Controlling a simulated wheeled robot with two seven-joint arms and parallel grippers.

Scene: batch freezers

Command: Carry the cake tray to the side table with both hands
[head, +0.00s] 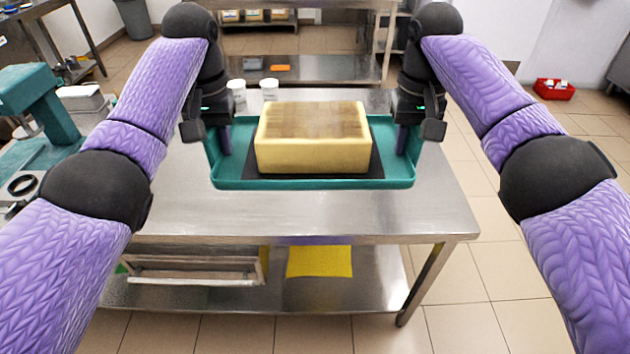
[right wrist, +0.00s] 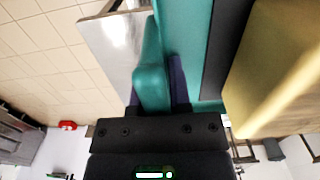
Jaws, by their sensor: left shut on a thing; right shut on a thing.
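The teal cake tray (head: 230,182) is over the steel table in the head view, with a dark mat (head: 375,165) in it. A yellow block-shaped cake (head: 313,152) sits on the mat. My left gripper (head: 226,140) is shut on the tray's left rim. My right gripper (head: 402,138) is shut on the tray's right rim. In the right wrist view the tray rim (right wrist: 152,75) lies between the two purple fingers of my right gripper (right wrist: 165,90), and the cake (right wrist: 275,65) shows at right. Whether the tray touches the table is hard to tell.
The steel table (head: 400,218) has bare room in front of the tray. Two white jars (head: 237,90) (head: 270,88) stand behind it. A teal machine (head: 40,100) is at left. The lower shelf holds a yellow cloth (head: 320,262). A red bin (head: 553,89) is on the floor at right.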

